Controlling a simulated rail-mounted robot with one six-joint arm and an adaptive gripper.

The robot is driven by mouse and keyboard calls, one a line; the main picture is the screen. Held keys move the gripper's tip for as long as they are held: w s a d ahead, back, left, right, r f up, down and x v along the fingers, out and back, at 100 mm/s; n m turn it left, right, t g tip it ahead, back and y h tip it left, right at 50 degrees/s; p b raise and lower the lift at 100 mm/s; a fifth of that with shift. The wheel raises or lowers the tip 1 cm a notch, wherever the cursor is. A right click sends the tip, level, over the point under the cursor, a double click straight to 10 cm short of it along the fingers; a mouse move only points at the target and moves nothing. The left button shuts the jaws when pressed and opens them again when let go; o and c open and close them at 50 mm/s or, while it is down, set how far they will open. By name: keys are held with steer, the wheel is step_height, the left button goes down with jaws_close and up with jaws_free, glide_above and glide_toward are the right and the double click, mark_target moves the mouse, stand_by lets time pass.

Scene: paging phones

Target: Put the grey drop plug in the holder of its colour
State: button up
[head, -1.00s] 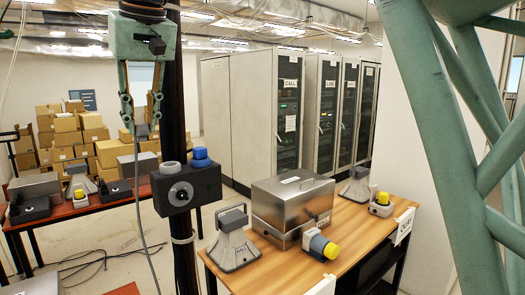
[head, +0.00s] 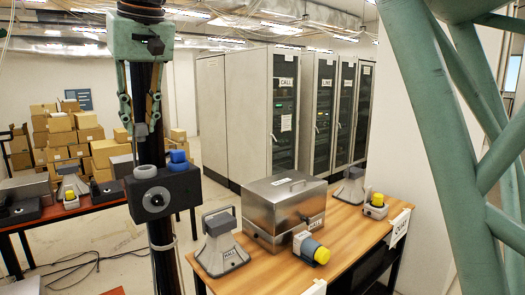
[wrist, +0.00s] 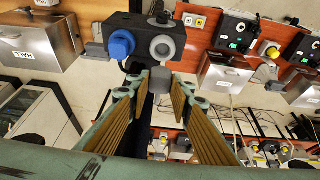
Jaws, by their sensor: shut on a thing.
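My gripper (head: 141,128) is shut on the grey drop plug (wrist: 160,80), a small grey cylinder between its fingertips in the wrist view. In the head view the plug (head: 141,130) hangs just above a black box (head: 163,195) fixed to a dark post. The grey holder ring (head: 145,171) is on the box top at the left, roughly below the plug, with a gap between them. The blue holder (head: 178,168) beside it carries a blue piece (head: 178,155). In the wrist view the grey ring (wrist: 163,48) and blue piece (wrist: 121,43) lie just beyond the fingertips.
A wooden table (head: 340,238) at the right holds a steel box (head: 285,205), a grey paging phone (head: 220,245) and a yellow-capped unit (head: 310,248). A red table (head: 105,208) stands at the left. The dark post runs behind my gripper.

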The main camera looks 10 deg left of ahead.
mark_target(143, 136)
steer(key=shift+f, duration=1.95)
steer(key=shift+f, duration=1.75)
steer(key=shift+f, duration=0.35)
steer(key=o, duration=0.9)
steer(key=shift+r, duration=0.1)
steer(key=shift+s+r, duration=0.1)
steer(key=shift+r, duration=0.25)
steer(key=shift+v, duration=1.9)
